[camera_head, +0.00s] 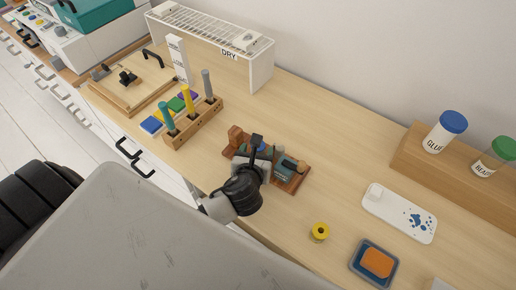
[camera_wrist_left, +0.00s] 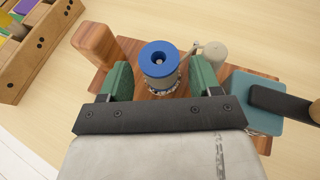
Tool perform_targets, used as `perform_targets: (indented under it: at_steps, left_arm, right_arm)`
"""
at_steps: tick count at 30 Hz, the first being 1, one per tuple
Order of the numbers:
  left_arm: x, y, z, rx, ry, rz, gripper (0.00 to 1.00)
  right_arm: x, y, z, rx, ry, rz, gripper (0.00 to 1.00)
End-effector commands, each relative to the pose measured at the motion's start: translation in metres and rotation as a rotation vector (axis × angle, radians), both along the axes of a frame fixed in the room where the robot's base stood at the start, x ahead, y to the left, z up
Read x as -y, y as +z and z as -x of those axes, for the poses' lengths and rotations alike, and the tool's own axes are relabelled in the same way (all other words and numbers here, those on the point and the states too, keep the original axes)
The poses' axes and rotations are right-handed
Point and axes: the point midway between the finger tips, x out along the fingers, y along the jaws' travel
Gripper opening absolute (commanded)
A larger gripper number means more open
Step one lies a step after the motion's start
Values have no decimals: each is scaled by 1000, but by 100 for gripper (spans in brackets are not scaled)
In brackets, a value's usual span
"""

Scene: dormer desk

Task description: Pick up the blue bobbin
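The blue bobbin (camera_wrist_left: 158,70) stands upright in the left wrist view, with a blue top flange, a central hole and a grey body. It is on a reddish-brown wooden base (camera_wrist_left: 97,84), which also shows in the head view (camera_head: 296,186). My left gripper (camera_wrist_left: 159,74) is open, with one green finger on each side of the bobbin and a small gap to each. In the head view my left gripper (camera_head: 254,158) is over the wooden base and hides most of the bobbin. My right gripper is in neither view.
A wooden block (camera_wrist_left: 96,42), a metal post and a teal block (camera_wrist_left: 254,105) stand close around the bobbin. A yellow spool (camera_head: 320,232), a blue tray with an orange pad (camera_head: 361,262) and a white plate (camera_head: 384,212) lie to the right. A tool rack (camera_head: 190,128) stands left.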

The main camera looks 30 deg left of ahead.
Motion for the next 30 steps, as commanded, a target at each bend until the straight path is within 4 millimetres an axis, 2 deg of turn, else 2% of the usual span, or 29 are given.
perform_targets:
  at_steps: [1, 9, 20, 23, 28, 30]
  left_arm:
    - [0, 0, 0, 0, 0, 0, 55]
    - [0, 0, 0, 0, 0, 0, 15]
    - [0, 7, 0, 3, 0, 2, 14]
    - [0, 17, 0, 4, 0, 1, 14]
    - [0, 46, 0, 5, -1, 0, 14]
    - [15, 52, -7, 6, 0, 5, 14]
  right_arm:
    - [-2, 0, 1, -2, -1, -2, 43]
    - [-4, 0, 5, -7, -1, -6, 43]
    - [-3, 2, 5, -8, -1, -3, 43]
    - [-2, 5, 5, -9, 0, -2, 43]
    - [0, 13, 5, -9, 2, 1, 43]
    - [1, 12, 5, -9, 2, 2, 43]
